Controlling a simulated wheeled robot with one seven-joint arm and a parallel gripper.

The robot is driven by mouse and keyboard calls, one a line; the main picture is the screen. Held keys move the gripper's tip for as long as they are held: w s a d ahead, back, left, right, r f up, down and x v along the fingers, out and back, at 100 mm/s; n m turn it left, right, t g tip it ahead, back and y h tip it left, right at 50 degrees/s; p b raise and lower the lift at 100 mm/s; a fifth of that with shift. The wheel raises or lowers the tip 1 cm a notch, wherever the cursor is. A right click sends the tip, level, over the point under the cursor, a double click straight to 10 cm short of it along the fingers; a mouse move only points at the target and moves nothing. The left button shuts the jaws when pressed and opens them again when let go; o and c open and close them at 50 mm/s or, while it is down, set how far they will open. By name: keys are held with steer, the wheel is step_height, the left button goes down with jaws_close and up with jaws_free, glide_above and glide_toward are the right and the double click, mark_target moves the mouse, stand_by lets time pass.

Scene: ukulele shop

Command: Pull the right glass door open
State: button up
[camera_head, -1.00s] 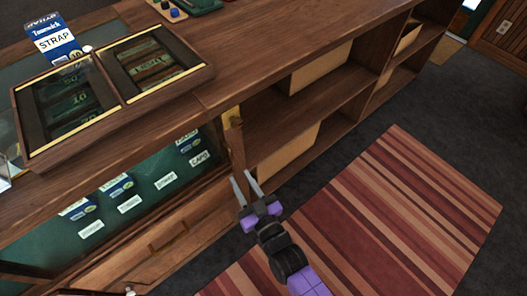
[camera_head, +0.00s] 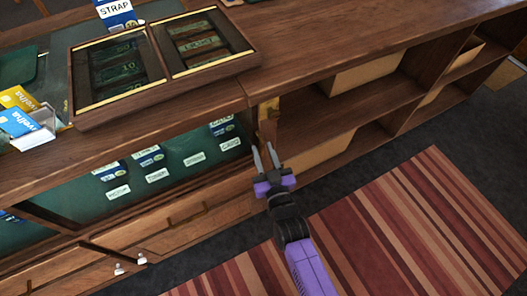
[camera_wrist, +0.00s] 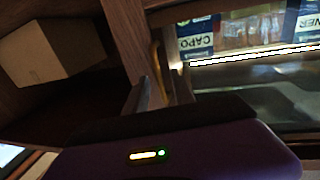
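The glass-fronted case (camera_head: 70,208) is in the counter at the left of the head view, with cards on green lining behind its front. The right glass door's edges are hard to make out. A brass piece (camera_head: 268,108), perhaps its handle or hinge, sits at the right end of the case. In the wrist view a brass bar (camera_wrist: 157,72) stands upright beside a wooden post. My gripper (camera_head: 262,146) is open, its two grey fingers apart, just below the brass piece. In the wrist view the fingers are close to the bar; I cannot tell whether they touch it.
A wooden tray (camera_head: 158,94) and a card holder (camera_head: 35,133) are on the counter top. Open shelves with boxes (camera_head: 365,75) adjoin the case on the right. Drawers (camera_head: 150,236) are below. A striped rug (camera_head: 400,220) covers clear floor in front.

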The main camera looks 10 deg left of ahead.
jaws_close()
stand_by(1.3)
